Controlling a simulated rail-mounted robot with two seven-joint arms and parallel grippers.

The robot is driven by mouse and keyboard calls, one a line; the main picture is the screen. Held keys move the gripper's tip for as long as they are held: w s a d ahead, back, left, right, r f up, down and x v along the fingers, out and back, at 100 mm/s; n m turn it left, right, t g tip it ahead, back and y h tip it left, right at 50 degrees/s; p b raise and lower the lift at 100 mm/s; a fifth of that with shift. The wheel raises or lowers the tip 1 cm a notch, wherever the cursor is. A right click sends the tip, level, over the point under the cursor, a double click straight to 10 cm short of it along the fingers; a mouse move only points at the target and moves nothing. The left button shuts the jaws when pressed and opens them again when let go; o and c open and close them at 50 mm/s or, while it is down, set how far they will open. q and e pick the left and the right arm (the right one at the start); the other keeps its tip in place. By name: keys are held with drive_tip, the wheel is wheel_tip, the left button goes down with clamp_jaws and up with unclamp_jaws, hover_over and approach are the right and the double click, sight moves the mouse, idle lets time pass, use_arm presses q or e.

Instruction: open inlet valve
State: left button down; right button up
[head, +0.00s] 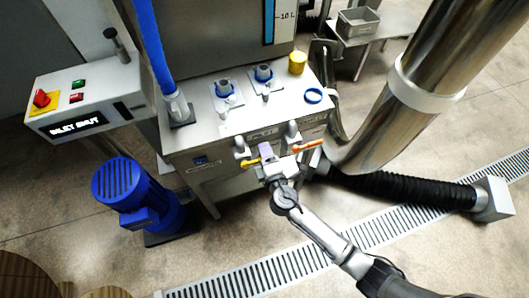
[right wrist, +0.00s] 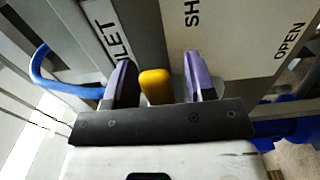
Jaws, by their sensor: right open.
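The inlet valve's yellow handle (head: 250,162) sticks out from the front of the steel machine. In the right wrist view the yellow handle end (right wrist: 156,86) lies between the two purple-padded fingers of my right gripper (right wrist: 160,75), which is open, with a visible gap on either side. In the head view my right gripper (head: 268,156) is at the machine front, just right of the yellow handle. A plate (right wrist: 235,35) behind it reads SH... and OPEN, partly hidden. The display (head: 78,125) on the control box reads INLET SHUT. My left gripper is not in view.
An orange handle (head: 307,145) sits close right of my right gripper. A blue motor (head: 130,190) stands on the floor at left. A black hose (head: 400,190) and floor grate (head: 370,232) lie at right.

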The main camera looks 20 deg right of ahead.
drive_tip(key=shift+w, duration=0.15)
drive_tip(key=shift+c, duration=0.4)
clamp_jaws()
